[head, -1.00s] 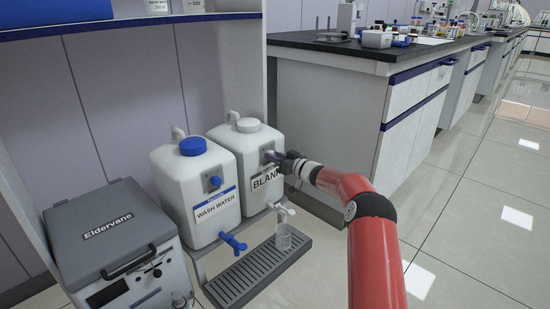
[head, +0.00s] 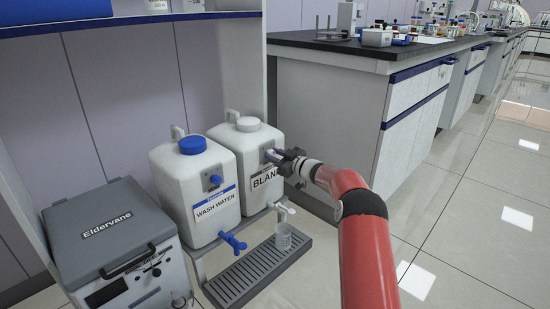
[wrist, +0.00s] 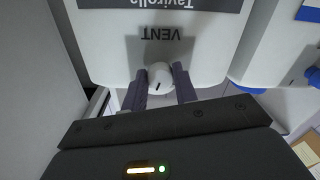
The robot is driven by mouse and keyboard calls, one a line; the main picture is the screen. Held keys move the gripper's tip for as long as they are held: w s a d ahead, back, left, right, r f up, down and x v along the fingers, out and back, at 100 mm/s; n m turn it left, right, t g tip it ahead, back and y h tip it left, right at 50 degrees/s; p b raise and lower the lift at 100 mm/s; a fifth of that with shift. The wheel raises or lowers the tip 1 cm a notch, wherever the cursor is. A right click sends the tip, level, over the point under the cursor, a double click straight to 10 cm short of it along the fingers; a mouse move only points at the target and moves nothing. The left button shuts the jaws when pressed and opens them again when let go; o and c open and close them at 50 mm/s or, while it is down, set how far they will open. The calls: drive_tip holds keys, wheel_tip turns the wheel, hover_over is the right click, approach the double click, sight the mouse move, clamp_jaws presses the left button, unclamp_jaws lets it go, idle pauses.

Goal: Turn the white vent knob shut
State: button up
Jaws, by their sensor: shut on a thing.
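The white vent knob (wrist: 160,75) sits under the word VENT, upside down in the wrist view, on the white BLANK container (head: 252,145). My gripper (wrist: 159,82) has one dark finger on each side of the knob and is shut on it. A short dark mark shows on the knob's face. In the head view my gripper (head: 275,157) is at the upper front of the BLANK container and mostly hides the knob. It also covers part of the BLANK label.
The WASH WATER container (head: 200,185) with a blue cap and its own blue knob (head: 215,180) stands to the left. A grey Eldervane box (head: 105,225) is at left.

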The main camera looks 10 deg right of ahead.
drive_tip(key=n+b, duration=0.1)
drive_tip(key=n, duration=1.1)
drive_tip(key=shift+h+b, duration=0.35)
drive_tip(key=shift+h, duration=0.05)
drive_tip(key=shift+n, duration=0.3)
drive_tip(key=o, duration=1)
drive_tip(key=shift+c, duration=0.2)
drive_tip(key=v, duration=0.8)
drive_tip(key=shift+w+r, duration=0.1)
